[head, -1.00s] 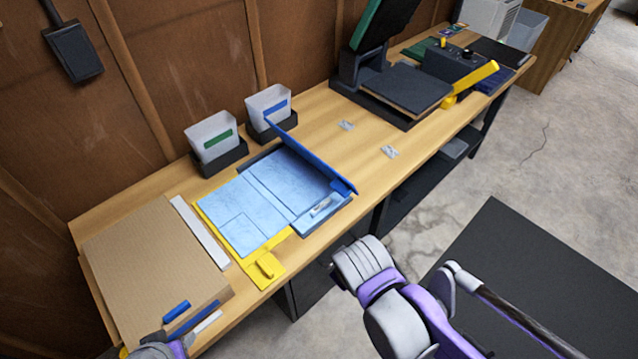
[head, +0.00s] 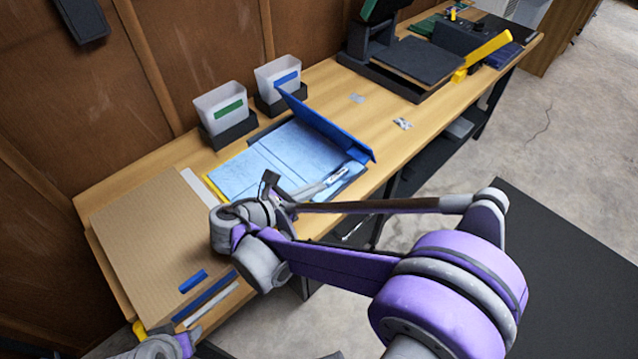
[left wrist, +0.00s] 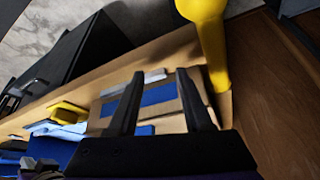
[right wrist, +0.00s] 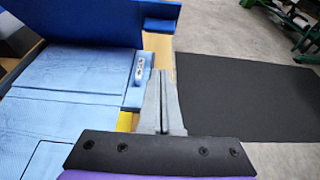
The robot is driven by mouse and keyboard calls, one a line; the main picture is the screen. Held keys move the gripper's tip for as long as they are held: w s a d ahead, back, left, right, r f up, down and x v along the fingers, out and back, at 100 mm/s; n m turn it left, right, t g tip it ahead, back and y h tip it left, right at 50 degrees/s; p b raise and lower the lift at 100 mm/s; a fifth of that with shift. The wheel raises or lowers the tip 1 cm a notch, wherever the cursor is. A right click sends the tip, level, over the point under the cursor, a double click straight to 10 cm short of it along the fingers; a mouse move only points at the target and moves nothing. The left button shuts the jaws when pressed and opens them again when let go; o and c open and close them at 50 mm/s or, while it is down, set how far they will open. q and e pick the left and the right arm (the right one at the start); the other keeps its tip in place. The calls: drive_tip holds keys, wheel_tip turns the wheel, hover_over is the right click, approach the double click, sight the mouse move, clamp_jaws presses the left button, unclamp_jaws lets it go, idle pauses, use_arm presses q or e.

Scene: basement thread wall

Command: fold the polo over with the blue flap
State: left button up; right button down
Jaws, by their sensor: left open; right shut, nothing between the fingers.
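The light blue polo (head: 285,150) lies flat on the folding board. It also shows in the right wrist view (right wrist: 60,85). The blue flap (head: 327,130) stands tilted up along the board's right side, with its face in the right wrist view (right wrist: 70,22). A yellow panel (head: 213,188) shows at the board's left edge. My right gripper (head: 322,185) is shut and empty at the board's near right edge; its fingers (right wrist: 160,75) point toward the flap. My left gripper (left wrist: 158,73) is open and empty over the bench's left end. My right arm hides the board's near edge.
A cardboard sheet (head: 155,240) and blue and white strips (head: 205,298) lie on the left. Two pale bins, one with a green label (head: 222,108) and one with a blue label (head: 280,80), stand behind the board. A dark press (head: 410,70) stands right. Bench between board and press is mostly clear.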

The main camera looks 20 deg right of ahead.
drive_tip(key=w+d, duration=0.4)
drive_tip(key=d, duration=0.6)
drive_tip(key=shift+f+p, duration=0.35)
drive_tip(key=shift+f, duration=0.1)
